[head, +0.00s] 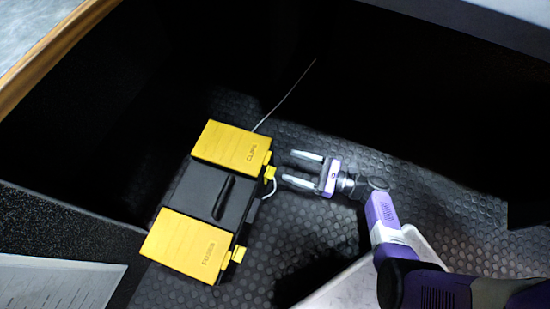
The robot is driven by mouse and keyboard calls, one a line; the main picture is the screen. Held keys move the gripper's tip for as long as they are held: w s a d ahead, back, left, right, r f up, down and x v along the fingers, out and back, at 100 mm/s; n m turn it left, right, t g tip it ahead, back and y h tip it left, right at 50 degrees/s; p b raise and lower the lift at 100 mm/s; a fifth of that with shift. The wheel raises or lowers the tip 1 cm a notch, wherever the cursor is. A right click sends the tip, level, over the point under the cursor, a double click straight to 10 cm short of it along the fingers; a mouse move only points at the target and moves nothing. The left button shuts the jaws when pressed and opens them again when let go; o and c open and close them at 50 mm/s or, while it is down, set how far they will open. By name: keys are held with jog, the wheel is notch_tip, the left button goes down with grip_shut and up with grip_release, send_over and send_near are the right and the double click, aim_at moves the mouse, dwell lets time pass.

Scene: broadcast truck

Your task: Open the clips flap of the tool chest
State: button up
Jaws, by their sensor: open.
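The tool chest (198,192) is black with a handle recess in its middle and lies on the dark studded floor. Its yellow clips flap (229,145), lettered CLIPS, is at the upper end and looks shut, with a yellow latch tab (269,172) on its right edge. A second yellow flap (188,244) with lettering is at the lower end and also looks shut, with its own tab (238,254). My gripper (290,168) is open and empty, just right of the clips flap. Its two fingers point left towards the latch edge, apparently apart from it.
A thin pale cable (287,97) runs from behind the chest to the upper right, and a pale loop (270,188) shows at its right side. Dark walls surround the floor. A pale panel (55,281) is at lower left. Studded floor (310,228) is free right of the chest.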

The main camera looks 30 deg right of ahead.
jog(key=b+x, duration=0.1)
jog(key=x, duration=0.5)
jog(key=shift+w+a, duration=0.15)
jog(key=shift+a, duration=0.05)
grip_shut()
